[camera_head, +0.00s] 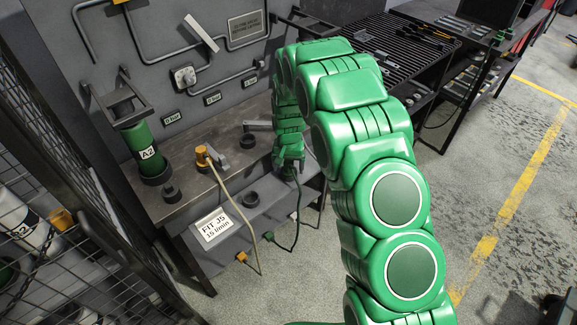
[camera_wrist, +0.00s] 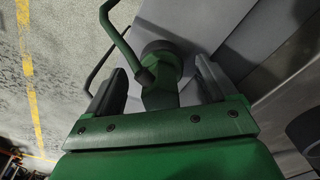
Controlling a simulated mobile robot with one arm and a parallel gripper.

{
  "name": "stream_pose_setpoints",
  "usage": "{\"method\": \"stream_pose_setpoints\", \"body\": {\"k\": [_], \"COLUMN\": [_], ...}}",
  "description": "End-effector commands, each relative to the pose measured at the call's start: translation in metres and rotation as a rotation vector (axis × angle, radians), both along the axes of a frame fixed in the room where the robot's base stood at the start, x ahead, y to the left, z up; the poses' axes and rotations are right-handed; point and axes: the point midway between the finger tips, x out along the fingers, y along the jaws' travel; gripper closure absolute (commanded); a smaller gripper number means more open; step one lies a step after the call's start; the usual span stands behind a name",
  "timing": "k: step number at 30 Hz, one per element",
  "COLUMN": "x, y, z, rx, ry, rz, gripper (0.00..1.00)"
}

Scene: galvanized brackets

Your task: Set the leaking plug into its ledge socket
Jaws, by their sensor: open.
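A green elbow plug (camera_wrist: 158,92) is between the two jaws of my gripper (camera_wrist: 160,70) in the wrist view. The jaws are open, with gaps on both sides of the plug. The plug's inner end meets a dark round collar (camera_wrist: 163,54); how deeply it sits there is unclear. In the head view my gripper (camera_head: 289,168) is at the bench's right front edge and hides most of this plug. An orange plug (camera_head: 203,154) with a beige hose stands on the bench to the left. I cannot tell from the pictures which plug leaks.
Dark ring sockets show on the bench (camera_head: 169,191) and front ledge (camera_head: 250,199), beside the sign (camera_head: 214,226). A green A2 cylinder (camera_head: 142,145) stands at left. A wire-mesh cage (camera_head: 50,225) borders the left side. Open floor (camera_head: 510,200) lies to the right.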

Motion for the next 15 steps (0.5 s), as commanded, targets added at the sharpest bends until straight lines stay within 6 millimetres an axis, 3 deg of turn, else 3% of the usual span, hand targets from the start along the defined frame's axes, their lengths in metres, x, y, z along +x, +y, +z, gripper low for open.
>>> {"method": "stream_pose_setpoints", "body": {"k": [15], "x": [0.001], "y": [0.000], "z": [0.060], "rx": [0.001], "ry": [-0.002], "rz": [-0.001], "gripper": [0.14]}}
